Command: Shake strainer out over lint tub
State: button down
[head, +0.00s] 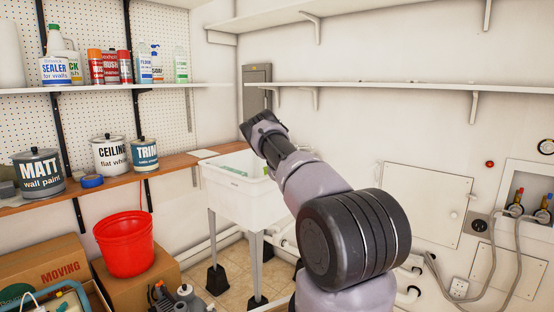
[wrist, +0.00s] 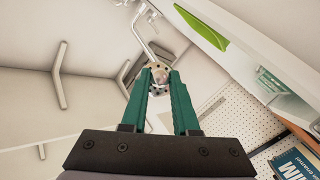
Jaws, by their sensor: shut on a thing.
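My gripper (head: 258,124) is raised above the white utility sink in the head view, and its fingertips are hard to make out there. In the wrist view the two teal fingers of my gripper (wrist: 160,88) close together on a small, round, pale grey thing with dark specks, which looks like the strainer (wrist: 160,71). The fingers cover part of it, and the strainer cannot be made out in the head view. I cannot pick out a tub marked for lint. A red bucket (head: 125,246) stands on a cardboard box at the lower left, away from my gripper.
The white sink (head: 240,205) stands on legs below my arm, with a greenish item inside. A wooden shelf (head: 180,163) with paint cans runs along the left wall. White shelves (head: 400,88) hang above. Hoses and valves are at the far right.

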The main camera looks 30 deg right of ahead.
jog(key=shift+r, duration=0.65)
jog(key=shift+f, duration=0.15)
jog(key=shift+f, duration=0.85)
jog(key=shift+r, duration=1)
jog(key=shift+f, duration=1.05)
jog(key=shift+r, duration=1.05)
